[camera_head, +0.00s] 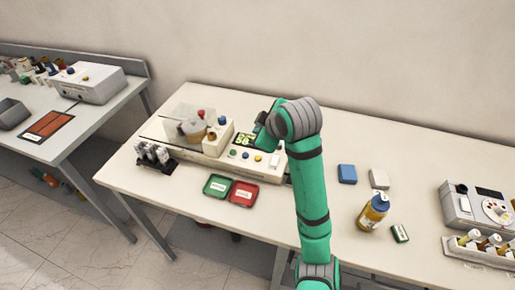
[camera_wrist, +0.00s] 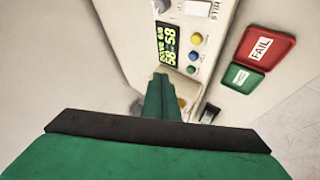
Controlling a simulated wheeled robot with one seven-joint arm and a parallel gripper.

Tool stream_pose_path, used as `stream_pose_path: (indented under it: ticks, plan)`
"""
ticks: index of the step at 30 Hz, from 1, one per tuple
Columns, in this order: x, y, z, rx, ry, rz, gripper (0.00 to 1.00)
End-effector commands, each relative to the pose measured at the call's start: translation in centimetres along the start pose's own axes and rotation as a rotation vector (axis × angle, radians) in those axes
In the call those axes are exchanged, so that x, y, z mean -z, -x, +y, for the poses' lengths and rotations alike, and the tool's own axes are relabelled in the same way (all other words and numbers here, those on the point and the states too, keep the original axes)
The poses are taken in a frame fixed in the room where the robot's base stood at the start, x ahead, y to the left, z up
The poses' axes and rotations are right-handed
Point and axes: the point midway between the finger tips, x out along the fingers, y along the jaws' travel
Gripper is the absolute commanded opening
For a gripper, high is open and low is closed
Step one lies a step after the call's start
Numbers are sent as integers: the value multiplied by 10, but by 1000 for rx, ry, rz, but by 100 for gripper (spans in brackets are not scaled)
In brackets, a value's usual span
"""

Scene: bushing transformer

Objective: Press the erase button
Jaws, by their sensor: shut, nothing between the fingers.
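A white bench device (camera_head: 215,157) stands on the long table, with a lit display (camera_wrist: 167,45) reading 58. Beside the display is a row of round buttons: yellow (camera_wrist: 196,38), blue (camera_wrist: 194,55) and green (camera_wrist: 190,70). I cannot read an erase label on any of them. My gripper (camera_wrist: 161,76) is shut and empty, its fingertips over the panel close to the display's end and the green button. I cannot tell whether they touch the panel. In the head view my wrist partly covers the display's right side.
A green tray (camera_head: 217,185) and a red FAIL tray (camera_wrist: 264,47) lie in front of the device.

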Motion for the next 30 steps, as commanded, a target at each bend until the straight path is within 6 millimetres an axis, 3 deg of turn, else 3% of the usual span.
stream_pose_path:
  ticks: [14, 30]
  plan:
    - [-5, -3, -2, 0, -2, -3, 0]
    - [-34, -48, -35, 3, 0, -1, 0]
